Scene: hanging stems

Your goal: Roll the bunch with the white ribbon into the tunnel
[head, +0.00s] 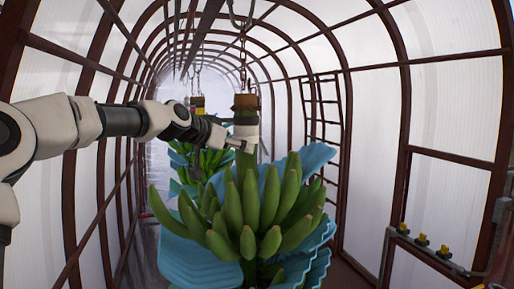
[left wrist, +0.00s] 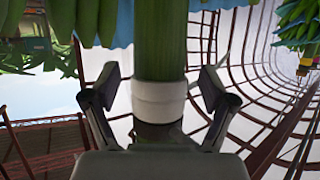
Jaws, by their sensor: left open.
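A large green banana bunch (head: 262,205) hangs stem-up from a hook and chain in the head view, with blue sheets between its hands. A white ribbon (head: 246,132) wraps its stem near the top. In the left wrist view the white ribbon (left wrist: 158,98) circles the green stem (left wrist: 160,40). My left gripper (head: 240,146) reaches in from the left to the stem at the ribbon. In the left wrist view its open fingers (left wrist: 160,80) stand on either side of the stem, with gaps visible beside it. My right gripper is not in view.
An overhead rail (head: 207,25) runs down the arched tunnel (head: 180,85). Other bunches (head: 205,160) hang behind, one with yellow and pink marks at its top. A ladder-like frame (head: 322,110) stands along the right wall. A bar with yellow knobs (head: 422,241) is at lower right.

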